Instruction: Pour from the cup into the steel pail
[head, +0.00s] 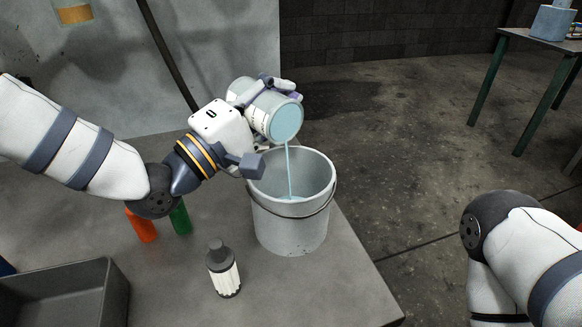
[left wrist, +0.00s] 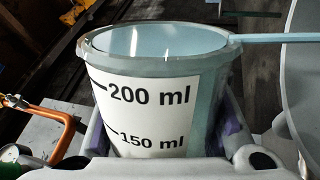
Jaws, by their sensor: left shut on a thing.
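The cup (head: 256,117) is a pale measuring cup tilted on its side, its mouth facing down and right. In the left wrist view the cup (left wrist: 150,110) shows "200 ml" and "150 ml" marks and pale blue liquid at its rim. My left gripper (head: 278,88) is shut on the cup, above the pail. A thin blue stream (head: 288,170) falls from the cup's lip into the steel pail (head: 290,228). The pail stands upright on the table, with light blue liquid inside. My right gripper is out of the head view; only part of that arm shows at the right.
A grey bin (head: 66,292) sits at the table's front left. A white ribbed bottle with a dark cap (head: 224,270) stands left of the pail. An orange item (head: 144,227) and a green item (head: 180,218) stand under my left arm. The table's right edge is close to the pail.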

